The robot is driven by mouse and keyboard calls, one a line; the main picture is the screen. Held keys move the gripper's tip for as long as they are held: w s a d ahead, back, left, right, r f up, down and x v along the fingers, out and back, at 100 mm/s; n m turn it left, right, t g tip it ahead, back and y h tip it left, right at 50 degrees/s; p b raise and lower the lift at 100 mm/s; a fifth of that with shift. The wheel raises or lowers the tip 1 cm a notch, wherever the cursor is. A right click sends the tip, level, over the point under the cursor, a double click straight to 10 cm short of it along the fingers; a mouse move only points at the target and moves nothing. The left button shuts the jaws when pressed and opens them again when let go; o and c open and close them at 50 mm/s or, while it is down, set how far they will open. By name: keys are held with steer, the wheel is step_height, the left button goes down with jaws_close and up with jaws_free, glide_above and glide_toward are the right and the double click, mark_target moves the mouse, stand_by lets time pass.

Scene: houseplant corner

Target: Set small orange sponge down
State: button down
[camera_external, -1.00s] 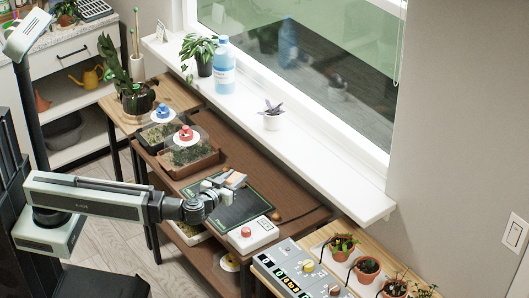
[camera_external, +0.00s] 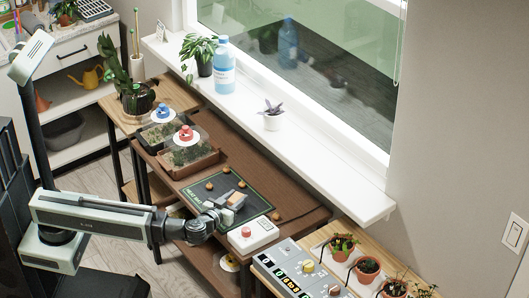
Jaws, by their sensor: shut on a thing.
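My gripper (camera_external: 228,204) reaches in from the left over a dark green-edged mat (camera_external: 257,208) on the brown bench. It is shut on the small orange sponge (camera_external: 238,199), which shows as a pale orange-grey block at the fingertips. The sponge is over the mat's middle; I cannot tell whether it touches the mat. The fingers hide part of its near side.
Small brown balls lie around the mat, one at its back edge (camera_external: 226,170) and one at its right corner (camera_external: 276,216). A white box with a red button (camera_external: 253,233) stands in front. Trays with clear lids (camera_external: 189,158) stand behind.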

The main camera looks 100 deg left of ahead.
mark_target(231, 202)
steer(key=shift+f, duration=0.65)
steer(key=shift+f+b, duration=0.4)
steer(key=shift+b, duration=0.25)
steer(key=c, duration=0.9)
jaws_free()
steer(key=shift+r, duration=0.1)
steer(key=shift+o, duration=0.2)
steer(key=v, duration=0.2)
steer(key=shift+s+d+r+p, duration=0.1)
steer(key=shift+s+d+p, duration=0.05)
steer(key=shift+d+p, duration=0.15)
step_height(231, 202, up, 7)
steer(key=p, duration=0.7)
steer(key=shift+d+r, duration=0.1)
steer(key=shift+d, duration=0.15)
